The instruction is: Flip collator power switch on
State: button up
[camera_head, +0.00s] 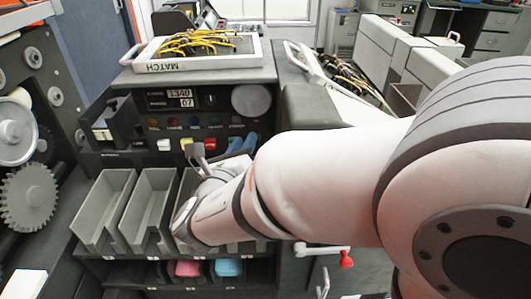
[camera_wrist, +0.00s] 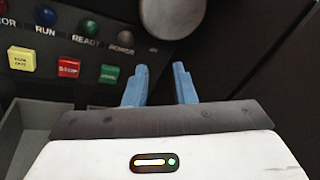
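The collator (camera_head: 200,105) stands in front of me, with a dark control panel facing my arm. My gripper (camera_head: 242,145) is at the right side of this panel. In the wrist view my gripper (camera_wrist: 159,84) has two blue fingers apart, with nothing visible between them. The fingers are right of the green START button (camera_wrist: 109,75), below a large grey disc (camera_wrist: 172,15). A dark lamp labelled POWER (camera_wrist: 125,38) is up and left of the fingertips. I cannot make out the power switch in either view; the gripper body hides the lower panel.
A yellow button (camera_wrist: 21,60) and a red STOP button (camera_wrist: 68,67) are left of the fingers. A white-framed tray of yellow cables (camera_head: 195,62) lies on top. Grey card bins (camera_head: 103,208) stand below left. A red-knobbed crank (camera_head: 346,259) is below my arm.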

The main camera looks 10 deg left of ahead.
jog(key=b, duration=0.6)
send_near(256, 149)
jog(key=w, duration=0.5)
jog(key=w+b, duration=0.1)
jog(key=w, duration=0.3)
jog(key=shift+w+d, duration=0.25)
jog(key=shift+w, duration=0.1)
